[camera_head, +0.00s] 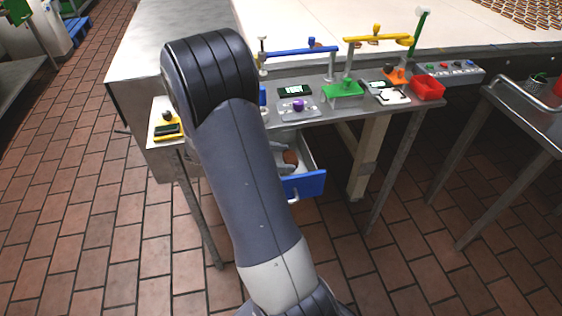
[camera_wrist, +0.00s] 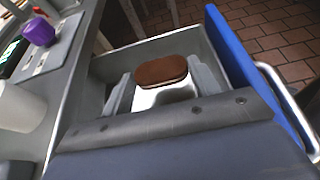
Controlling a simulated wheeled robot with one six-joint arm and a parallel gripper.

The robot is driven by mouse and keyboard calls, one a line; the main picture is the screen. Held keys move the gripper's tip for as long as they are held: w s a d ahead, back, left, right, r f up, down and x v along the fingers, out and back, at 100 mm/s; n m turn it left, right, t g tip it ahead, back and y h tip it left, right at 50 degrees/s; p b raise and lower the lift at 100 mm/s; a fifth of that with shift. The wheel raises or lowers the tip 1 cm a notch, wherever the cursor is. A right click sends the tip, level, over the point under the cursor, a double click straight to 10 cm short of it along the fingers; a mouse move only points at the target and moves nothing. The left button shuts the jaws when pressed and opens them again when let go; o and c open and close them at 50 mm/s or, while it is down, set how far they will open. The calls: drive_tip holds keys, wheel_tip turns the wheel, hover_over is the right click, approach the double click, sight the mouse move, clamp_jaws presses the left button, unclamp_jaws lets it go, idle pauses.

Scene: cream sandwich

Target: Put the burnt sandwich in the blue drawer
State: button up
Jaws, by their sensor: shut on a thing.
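The burnt sandwich (camera_wrist: 162,71) is a dark brown, rounded piece with a pale layer under it. My gripper (camera_wrist: 162,88) is shut on it and holds it within the open blue drawer (camera_wrist: 252,72). The drawer has a grey inside, a blue front and a metal handle. In the head view the blue drawer front (camera_head: 303,185) shows beside my arm, and the sandwich (camera_head: 290,157) shows as a small brown shape inside the drawer. I cannot tell whether the sandwich touches the drawer floor. My gripper is mostly hidden behind my arm in the head view.
A metal worktop (camera_head: 318,112) above the drawer carries a purple knob (camera_head: 298,105), a green stand (camera_head: 343,90) and a red bin (camera_head: 427,87). A yellow device (camera_head: 168,130) sits at left. Another metal table (camera_head: 530,108) stands at right. The brick floor in front is clear.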

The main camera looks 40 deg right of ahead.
drive_tip(key=shift+f, duration=0.7)
drive_tip(key=shift+f, duration=0.5)
drive_tip(key=shift+f+b, duration=0.1)
drive_tip(key=shift+b, duration=0.2)
drive_tip(key=o, duration=0.9)
drive_tip(key=shift+o, duration=0.2)
